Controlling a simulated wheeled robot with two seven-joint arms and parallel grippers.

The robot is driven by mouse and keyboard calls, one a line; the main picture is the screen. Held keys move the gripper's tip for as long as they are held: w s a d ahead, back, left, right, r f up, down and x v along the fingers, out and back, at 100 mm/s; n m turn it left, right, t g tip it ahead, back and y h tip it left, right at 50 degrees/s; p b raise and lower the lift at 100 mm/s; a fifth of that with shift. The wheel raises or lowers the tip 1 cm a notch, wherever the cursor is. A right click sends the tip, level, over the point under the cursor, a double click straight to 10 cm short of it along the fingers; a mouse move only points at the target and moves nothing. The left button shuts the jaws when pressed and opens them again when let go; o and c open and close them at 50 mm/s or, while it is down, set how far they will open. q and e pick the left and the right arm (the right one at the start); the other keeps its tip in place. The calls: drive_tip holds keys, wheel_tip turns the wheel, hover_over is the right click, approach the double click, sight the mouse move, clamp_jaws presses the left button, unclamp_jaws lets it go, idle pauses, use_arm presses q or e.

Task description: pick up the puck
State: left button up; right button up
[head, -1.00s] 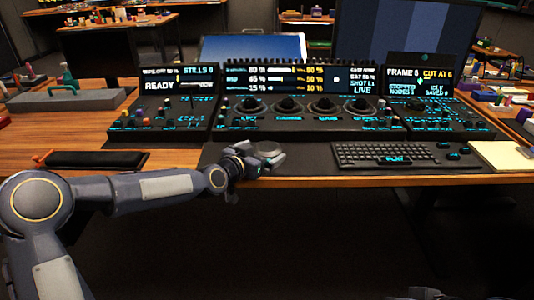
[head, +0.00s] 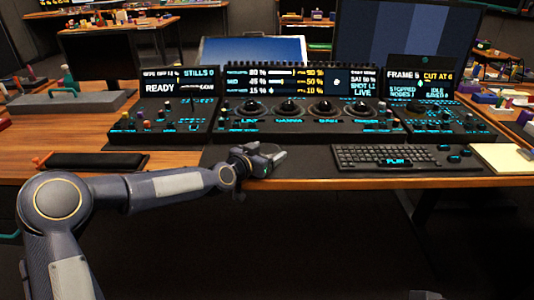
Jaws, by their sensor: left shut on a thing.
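The puck (head: 275,152) is a grey disc at the front of the desk, on or just above the dark mat left of the keyboard. My left gripper (head: 264,160) reaches it from the left and is shut on it. The fingers hide part of the puck, and I cannot tell whether it is clear of the mat. My right gripper is out of view.
The trackball panel (head: 300,124) with its screens stands behind the puck. A keyboard (head: 385,157) lies to the right, with a yellow pad (head: 503,156) beyond it. A black wrist rest (head: 97,161) lies to the left. Bare mat (head: 310,158) separates puck and keyboard.

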sight(266, 151)
use_arm(q)
drive_tip(key=shift+r, duration=0.2)
drive_tip(key=shift+r, duration=0.25)
drive_tip(key=r, duration=0.2)
drive_tip(key=r+p, duration=0.1)
drive_tip(key=shift+s+r, duration=0.35)
drive_tip(key=shift+s, duration=0.05)
drive_tip(key=s+r+p, duration=0.3)
drive_tip(key=s+r, duration=0.5)
drive_tip(key=s, duration=0.5)
drive_tip(key=shift+r, duration=0.25)
drive_tip(key=shift+f, duration=0.1)
